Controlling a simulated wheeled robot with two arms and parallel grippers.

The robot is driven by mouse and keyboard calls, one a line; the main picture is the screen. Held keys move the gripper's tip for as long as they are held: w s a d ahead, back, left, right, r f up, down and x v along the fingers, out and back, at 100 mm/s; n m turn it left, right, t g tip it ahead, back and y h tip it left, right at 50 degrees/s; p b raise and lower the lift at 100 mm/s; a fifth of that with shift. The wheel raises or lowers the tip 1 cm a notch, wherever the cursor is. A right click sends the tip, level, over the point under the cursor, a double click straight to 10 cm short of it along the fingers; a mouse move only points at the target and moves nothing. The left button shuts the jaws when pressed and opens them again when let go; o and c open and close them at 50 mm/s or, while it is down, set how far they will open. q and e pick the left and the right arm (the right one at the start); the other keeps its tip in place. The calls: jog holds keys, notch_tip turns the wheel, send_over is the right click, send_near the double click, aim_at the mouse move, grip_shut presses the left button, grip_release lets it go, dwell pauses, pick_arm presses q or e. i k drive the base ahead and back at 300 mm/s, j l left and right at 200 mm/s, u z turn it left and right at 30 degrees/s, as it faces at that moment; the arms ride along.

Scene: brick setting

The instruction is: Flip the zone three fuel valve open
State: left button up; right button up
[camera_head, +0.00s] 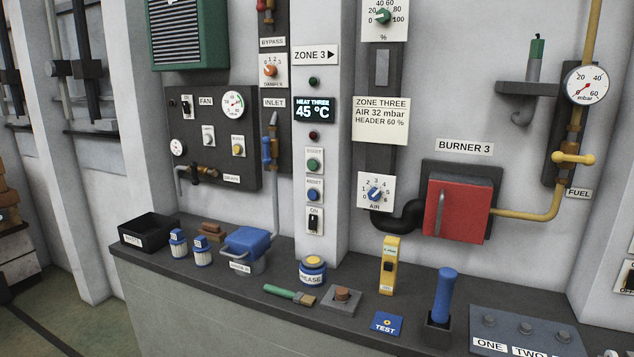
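The fuel valve has a yellow lever handle (576,158) on the vertical gas pipe at the right, just above the FUEL label (579,193). The handle lies roughly level, crosswise to the pipe. The yellow pipe (543,216) bends below the valve and runs left into the red Burner 3 box (456,211). A round mbar gauge (586,84) sits above the valve. Neither of my grippers shows in the head view.
A dark counter (340,335) runs below the wall. A blue-handled tool in a holder (443,295), a yellow handheld device (389,262) and a numbered plate (527,325) stand on it below the burner. A grey bracket (526,89) juts out left of the gauge.

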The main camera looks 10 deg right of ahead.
aim_at(588, 160)
jog(key=z, duration=1.5)
